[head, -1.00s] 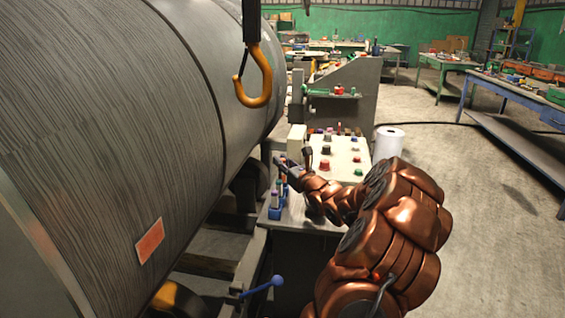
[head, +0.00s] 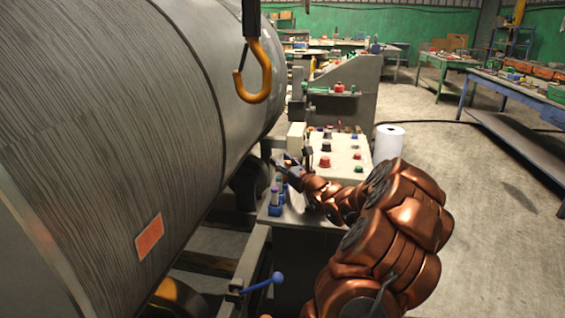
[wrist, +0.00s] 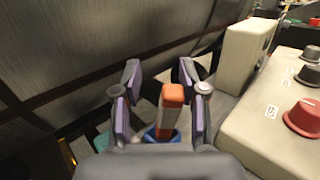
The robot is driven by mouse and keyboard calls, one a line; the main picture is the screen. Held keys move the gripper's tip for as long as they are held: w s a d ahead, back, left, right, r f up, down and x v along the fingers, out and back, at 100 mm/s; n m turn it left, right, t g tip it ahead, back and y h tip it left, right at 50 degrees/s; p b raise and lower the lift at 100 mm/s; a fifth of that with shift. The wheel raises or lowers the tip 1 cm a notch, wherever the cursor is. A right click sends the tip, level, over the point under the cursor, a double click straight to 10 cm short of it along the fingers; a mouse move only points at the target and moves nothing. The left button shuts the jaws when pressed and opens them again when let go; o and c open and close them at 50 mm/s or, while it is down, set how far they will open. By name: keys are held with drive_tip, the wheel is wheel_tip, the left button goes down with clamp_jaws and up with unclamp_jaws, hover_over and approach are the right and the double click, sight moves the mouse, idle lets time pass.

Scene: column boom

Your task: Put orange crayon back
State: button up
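In the wrist view the orange crayon (wrist: 172,97), orange with a paler lower part, stands nearly upright between the fingers of my gripper (wrist: 160,92). Dark gaps show on both sides of it, wider on the left, so the fingers look open and not pressed on it. A blue holder (wrist: 151,136) shows at its lower end, partly hidden by my gripper's body; the crayon appears to be in it. In the head view my gripper (head: 286,162) is above and behind the blue holder (head: 275,210) on the console's left edge. The crayon is hard to make out there.
The big grey drum (head: 110,120) fills the left, and an orange hook (head: 262,75) hangs above.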

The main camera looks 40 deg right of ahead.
drive_tip(key=shift+r, duration=0.1)
drive_tip(key=shift+r+p, duration=0.4)
drive_tip(key=shift+s+f, duration=0.15)
drive_tip(key=shift+s, duration=0.15)
drive_tip(key=b+v, duration=0.1)
drive_tip(key=v, duration=1)
drive_tip(key=shift+s+b, duration=0.2)
drive_tip(key=shift+b, duration=0.1)
